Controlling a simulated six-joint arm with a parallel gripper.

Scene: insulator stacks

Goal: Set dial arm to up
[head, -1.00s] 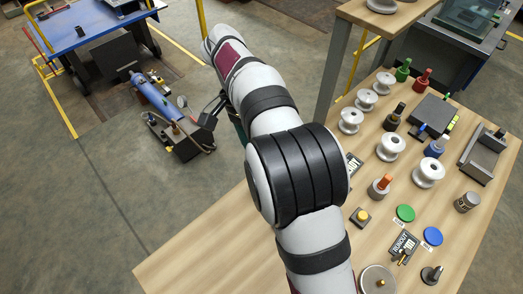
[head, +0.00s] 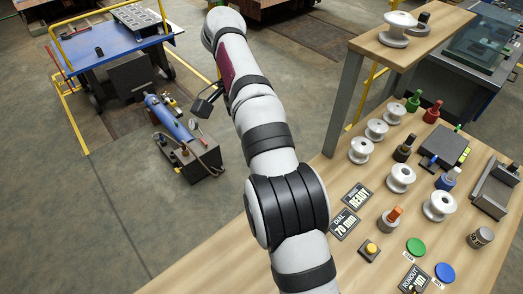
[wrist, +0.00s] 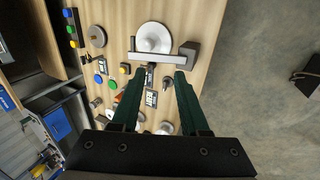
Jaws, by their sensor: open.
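My gripper (wrist: 160,74) has two dark green fingers, spread apart with nothing between them, above the wooden bench in the wrist view. Just beyond the fingertips is a pale round disc (wrist: 153,36) with a grey bar (wrist: 160,55) across its near side and a grey block (wrist: 189,50) at the bar's right end. I cannot tell for sure which part is the dial arm, or its setting.
White insulators (head: 400,178), coloured pegs (head: 396,215) and green and blue buttons (head: 415,246) crowd the bench. A raised shelf (head: 415,40) on a grey post stands at the back. In the wrist view, floor lies right of the bench edge.

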